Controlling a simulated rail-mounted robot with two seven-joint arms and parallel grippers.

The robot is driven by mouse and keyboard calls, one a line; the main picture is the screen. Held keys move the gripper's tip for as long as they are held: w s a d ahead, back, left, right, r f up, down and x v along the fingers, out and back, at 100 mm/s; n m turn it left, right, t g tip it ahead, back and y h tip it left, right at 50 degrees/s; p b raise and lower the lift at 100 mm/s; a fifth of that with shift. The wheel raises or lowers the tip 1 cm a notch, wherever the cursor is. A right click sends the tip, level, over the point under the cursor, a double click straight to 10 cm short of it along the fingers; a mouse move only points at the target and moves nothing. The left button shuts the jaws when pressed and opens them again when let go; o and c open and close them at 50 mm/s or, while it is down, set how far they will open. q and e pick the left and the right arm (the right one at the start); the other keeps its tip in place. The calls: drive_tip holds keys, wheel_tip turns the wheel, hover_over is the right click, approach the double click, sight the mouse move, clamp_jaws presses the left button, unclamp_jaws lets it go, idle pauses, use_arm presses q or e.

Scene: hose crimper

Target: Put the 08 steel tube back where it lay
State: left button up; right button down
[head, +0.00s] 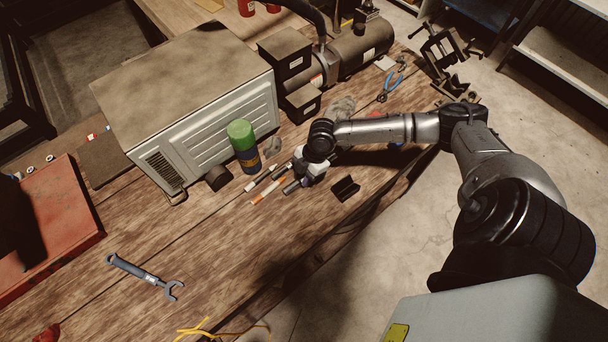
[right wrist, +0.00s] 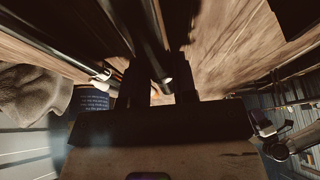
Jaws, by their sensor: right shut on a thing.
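My right gripper (head: 303,178) is low over the workbench, shut on a slim grey tube (head: 291,187). In the right wrist view the held tube (right wrist: 156,50) looks dark and runs between the two fingers (right wrist: 165,90). I cannot read a number on it, nor tell whether it touches the bench. Other short tubes lie just left of the gripper: a white-ended one (head: 262,178) and one with an orange band (head: 264,194). The gripper hides part of this group. My left gripper is not in view.
A green-capped can (head: 243,146) stands left of the gripper, before a large metal box (head: 190,95). A small black block (head: 345,188) lies to the right, near the bench edge. Blue-handled pliers (head: 392,82) lie farther back. A wrench (head: 146,276) lies front left on mostly clear wood.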

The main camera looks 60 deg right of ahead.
drive_tip(key=shift+f, duration=0.25)
drive_tip(key=shift+s+d+f, duration=0.1)
drive_tip(key=shift+d+f, duration=0.05)
drive_tip(key=shift+f, duration=0.1)
idle(0.3)
